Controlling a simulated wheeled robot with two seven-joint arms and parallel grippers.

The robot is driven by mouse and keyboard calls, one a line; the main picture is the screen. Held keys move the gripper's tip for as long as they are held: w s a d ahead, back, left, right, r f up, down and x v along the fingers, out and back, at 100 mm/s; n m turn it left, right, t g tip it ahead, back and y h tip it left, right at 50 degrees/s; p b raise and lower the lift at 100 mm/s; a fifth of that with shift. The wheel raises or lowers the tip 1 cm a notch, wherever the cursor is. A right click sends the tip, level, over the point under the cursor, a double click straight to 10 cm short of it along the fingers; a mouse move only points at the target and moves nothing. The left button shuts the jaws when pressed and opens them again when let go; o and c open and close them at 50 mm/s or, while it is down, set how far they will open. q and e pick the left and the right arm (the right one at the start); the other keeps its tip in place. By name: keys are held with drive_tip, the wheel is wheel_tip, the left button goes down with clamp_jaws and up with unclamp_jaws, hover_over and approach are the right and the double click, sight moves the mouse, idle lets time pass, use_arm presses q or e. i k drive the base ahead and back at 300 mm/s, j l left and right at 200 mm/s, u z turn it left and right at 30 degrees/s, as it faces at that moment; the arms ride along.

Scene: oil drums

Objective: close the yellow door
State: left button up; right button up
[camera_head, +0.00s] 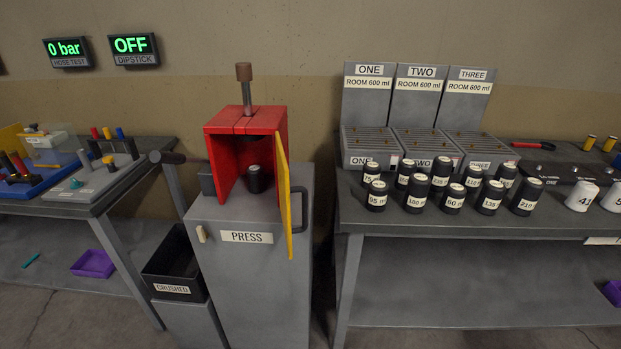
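The yellow door (283,190) is on the right side of the red press box (222,152). It stands open, swung out toward me, and shows nearly edge-on. A dark grey handle (301,211) sticks out on its right face. Inside the open red box stands a small black cylinder (256,179) with a pale top. The box sits on a grey cabinet (245,275) labelled PRESS, with a press rod (244,88) rising above it. Neither of my grippers shows in the head view.
A black CRUSHED bin (174,289) stands left of the cabinet. A left bench (98,207) holds coloured parts. A right bench (420,222) holds several numbered black cylinders (443,181) and labelled racks. A narrow gap separates cabinet and right bench.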

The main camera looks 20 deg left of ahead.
sight(285, 189)
drive_tip(key=i+l+u, duration=0.2)
drive_tip(key=l+u, duration=0.2)
drive_tip(key=i+l+u, duration=0.1)
drive_tip(key=l+u, duration=0.3)
drive_tip(key=i+l+u, duration=0.1)
drive_tip(key=l+u, duration=0.25)
drive_tip(key=u, duration=0.5)
drive_tip(key=i+l+u, duration=0.2)
drive_tip(key=k+j, duration=0.05)
drive_tip(key=k, duration=0.05)
